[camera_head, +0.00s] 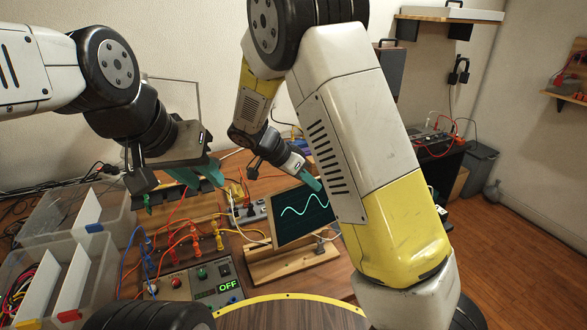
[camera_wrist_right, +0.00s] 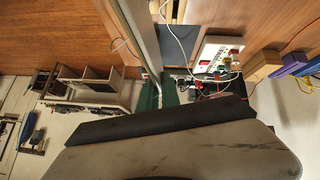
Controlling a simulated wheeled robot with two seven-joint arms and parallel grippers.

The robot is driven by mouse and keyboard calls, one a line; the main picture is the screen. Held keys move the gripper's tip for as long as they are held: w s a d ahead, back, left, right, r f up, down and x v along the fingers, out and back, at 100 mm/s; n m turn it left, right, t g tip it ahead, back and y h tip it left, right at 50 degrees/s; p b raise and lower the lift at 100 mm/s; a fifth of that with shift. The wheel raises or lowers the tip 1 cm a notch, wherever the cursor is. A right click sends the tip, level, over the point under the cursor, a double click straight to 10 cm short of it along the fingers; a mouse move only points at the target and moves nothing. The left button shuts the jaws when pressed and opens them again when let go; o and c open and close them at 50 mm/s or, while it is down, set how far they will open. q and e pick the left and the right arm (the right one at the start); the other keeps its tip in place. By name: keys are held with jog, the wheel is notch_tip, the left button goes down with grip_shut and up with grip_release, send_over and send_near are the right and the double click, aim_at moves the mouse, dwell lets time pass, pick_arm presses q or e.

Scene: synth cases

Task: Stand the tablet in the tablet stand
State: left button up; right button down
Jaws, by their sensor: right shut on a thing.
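The tablet (camera_head: 300,214), a dark panel with a pale wave line on its screen, is upright and leaning slightly in the head view. Its lower edge is at the wooden tablet stand (camera_head: 262,274); I cannot tell whether it rests in the slot. My right gripper (camera_head: 312,181) is shut on the tablet's upper right edge, its teal finger showing there. In the right wrist view the tablet (camera_wrist_right: 142,45) shows edge-on as a grey strip between green fingers. My left gripper (camera_head: 170,187) is empty, its teal fingers apart, over the left of the bench.
A control box (camera_head: 198,287) with an OFF display stands left of the stand, with coloured cables and clips behind it. Clear plastic bins (camera_head: 100,262) fill the far left. A power strip (camera_head: 253,211) lies behind the tablet. My right forearm covers the bench's right side.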

aim_at(277, 193)
jog(key=a+m, duration=0.1)
jog(key=a+r+m, duration=0.1)
jog(key=a, duration=0.1)
jog(key=a+r, duration=0.1)
jog(key=shift+w+a+m+t, duration=0.3)
jog(key=shift+w+m, duration=0.05)
jog(key=shift+m, duration=0.05)
jog(key=shift+a+r, duration=0.1)
jog(key=shift+f, duration=2.9)
jog(key=shift+f, duration=2.4)
jog(key=c, duration=1.5)
grip_release()
jog(key=shift+s, duration=0.1)
jog(key=v, duration=0.7)
jog(key=shift+a+r, duration=0.1)
jog(key=shift+r, duration=0.25)
